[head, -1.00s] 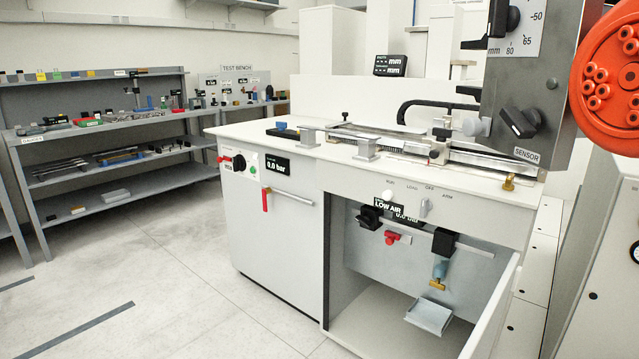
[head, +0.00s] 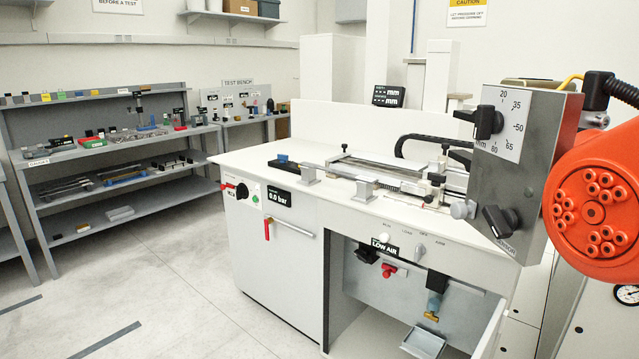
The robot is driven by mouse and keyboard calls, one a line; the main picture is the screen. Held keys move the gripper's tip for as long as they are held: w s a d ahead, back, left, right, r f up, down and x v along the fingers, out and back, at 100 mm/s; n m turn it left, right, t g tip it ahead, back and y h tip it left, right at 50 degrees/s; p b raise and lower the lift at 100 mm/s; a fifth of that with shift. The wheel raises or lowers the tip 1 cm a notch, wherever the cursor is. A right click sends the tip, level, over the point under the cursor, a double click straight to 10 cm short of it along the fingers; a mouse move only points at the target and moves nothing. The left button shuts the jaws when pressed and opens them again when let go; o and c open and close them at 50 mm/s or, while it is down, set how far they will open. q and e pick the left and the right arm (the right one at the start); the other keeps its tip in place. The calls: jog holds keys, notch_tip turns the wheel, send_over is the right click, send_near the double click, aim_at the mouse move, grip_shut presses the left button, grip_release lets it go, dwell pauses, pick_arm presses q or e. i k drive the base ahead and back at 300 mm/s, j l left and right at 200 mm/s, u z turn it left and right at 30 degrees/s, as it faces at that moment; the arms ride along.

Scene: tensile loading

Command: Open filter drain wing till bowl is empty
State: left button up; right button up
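The filter bowl (head: 434,303) is a small blue-grey cylinder hanging under a black filter head (head: 437,282) inside the open bay of the white bench. A brass drain wing (head: 432,316) sits at its bottom end. The wing's angle and the amount of liquid in the bowl are too small to tell. A light grey tray (head: 425,341) lies below the wing, apart from it. Neither my left nor my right gripper is in the head view.
A red valve knob (head: 389,271) and a LOW AIR display (head: 386,246) are left of the filter. The white bench (head: 270,170) has test fixtures on top. A grey dial panel (head: 525,150) and a large orange round part (head: 600,205) fill the right side. Floor on the left is clear.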

aim_at(430, 317)
jog(key=l+z, duration=0.1)
jog(key=z, duration=0.3)
jog(key=l+z, duration=0.1)
jog(key=z, duration=0.3)
